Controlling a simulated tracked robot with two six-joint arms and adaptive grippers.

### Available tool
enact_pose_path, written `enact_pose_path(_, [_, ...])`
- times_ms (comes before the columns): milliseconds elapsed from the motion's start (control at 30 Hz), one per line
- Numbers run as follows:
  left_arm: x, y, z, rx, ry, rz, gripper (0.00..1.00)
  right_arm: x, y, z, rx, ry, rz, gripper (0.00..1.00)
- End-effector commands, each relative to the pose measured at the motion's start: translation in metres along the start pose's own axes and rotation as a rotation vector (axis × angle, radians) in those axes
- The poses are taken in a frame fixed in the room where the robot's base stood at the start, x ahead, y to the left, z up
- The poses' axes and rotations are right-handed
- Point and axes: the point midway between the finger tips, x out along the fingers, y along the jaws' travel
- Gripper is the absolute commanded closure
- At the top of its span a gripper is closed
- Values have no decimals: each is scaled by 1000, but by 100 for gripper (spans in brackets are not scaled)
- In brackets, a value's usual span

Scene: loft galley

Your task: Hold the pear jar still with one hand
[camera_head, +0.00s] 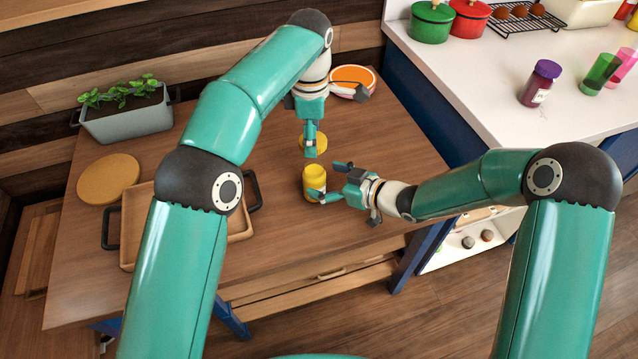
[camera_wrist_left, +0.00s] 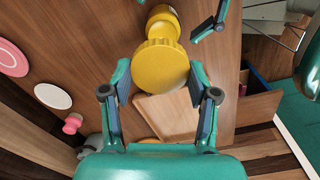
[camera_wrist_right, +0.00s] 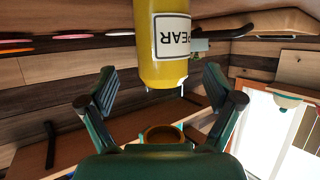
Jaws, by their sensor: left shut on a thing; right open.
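The pear jar (camera_head: 314,186), yellow, stands upright on the wooden table. My left gripper (camera_head: 312,150) is shut on a yellow ridged lid (camera_wrist_left: 161,68), which shows partly behind the fingers in the head view (camera_head: 322,143). The lid is apart from the jar body (camera_wrist_left: 163,20). My right gripper (camera_head: 336,182) is open at the jar's right side. In the right wrist view the jar lies between its fingers' directions, with gaps on both sides.
A wooden tray (camera_head: 134,205) with dark handles and a round cork mat (camera_head: 108,179) lie on the left. A planter (camera_head: 130,120) stands behind them. An orange round dish (camera_head: 353,81) is at the back. The white counter (camera_head: 470,90) holds pots, a purple-lidded jar (camera_head: 540,83) and cups.

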Motion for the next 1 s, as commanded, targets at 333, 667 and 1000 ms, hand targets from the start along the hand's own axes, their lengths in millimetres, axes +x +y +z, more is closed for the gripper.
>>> enact_pose_path(333, [0, 0, 0, 0, 0, 0, 54, 36, -1, 0, -1, -1, -1, 10])
enact_pose_path(667, [0, 0, 0, 0, 0, 0, 54, 38, 0, 0, 0, -1, 0, 10])
enact_pose_path(1000, [0, 0, 0, 0, 0, 0, 54, 37, 0, 0, 0, -1, 0, 66])
